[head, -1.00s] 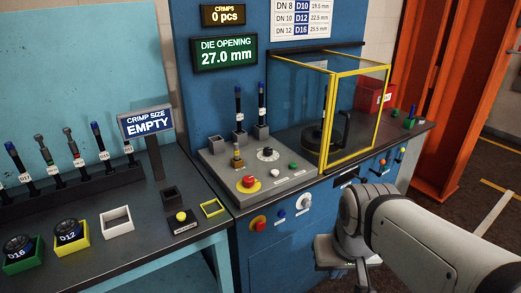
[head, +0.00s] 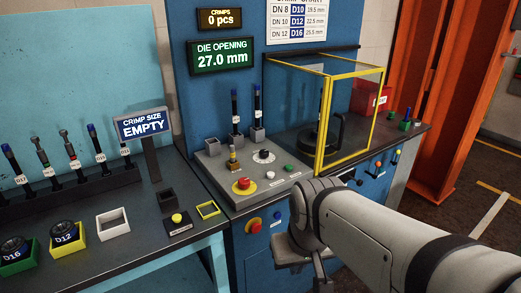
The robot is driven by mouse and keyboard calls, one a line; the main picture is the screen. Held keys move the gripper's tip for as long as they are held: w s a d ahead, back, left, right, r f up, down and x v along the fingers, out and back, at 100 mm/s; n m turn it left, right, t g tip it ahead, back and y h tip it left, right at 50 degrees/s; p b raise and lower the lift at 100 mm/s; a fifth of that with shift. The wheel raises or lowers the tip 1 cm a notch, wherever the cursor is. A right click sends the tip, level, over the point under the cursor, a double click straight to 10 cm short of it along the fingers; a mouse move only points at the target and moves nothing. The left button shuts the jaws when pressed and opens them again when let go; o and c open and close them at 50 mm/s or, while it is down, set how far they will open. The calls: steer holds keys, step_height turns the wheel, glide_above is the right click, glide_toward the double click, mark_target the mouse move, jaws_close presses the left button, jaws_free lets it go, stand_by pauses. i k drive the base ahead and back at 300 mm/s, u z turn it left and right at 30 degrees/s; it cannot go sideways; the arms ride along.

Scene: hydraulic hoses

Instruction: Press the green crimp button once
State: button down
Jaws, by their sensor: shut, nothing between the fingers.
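My arm (head: 365,225) reaches in from the lower right, in front of the blue press cabinet. Its wrist end is below and right of the panel, apart from the button. A grey part of my arm (head: 289,250) shows at its left end.
A yellow-framed clear guard (head: 322,115) stands right of the button. Two blue-capped hose pieces stand in holders (head: 257,135) behind the panel. The die opening display (head: 222,56) reads 27.0 mm, the crimps display (head: 220,18) 0 pcs. A bench with hoses and dies is at left.

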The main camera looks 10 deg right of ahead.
mark_target(289, 168)
steer(key=i, duration=0.95)
steer(key=u, duration=0.05)
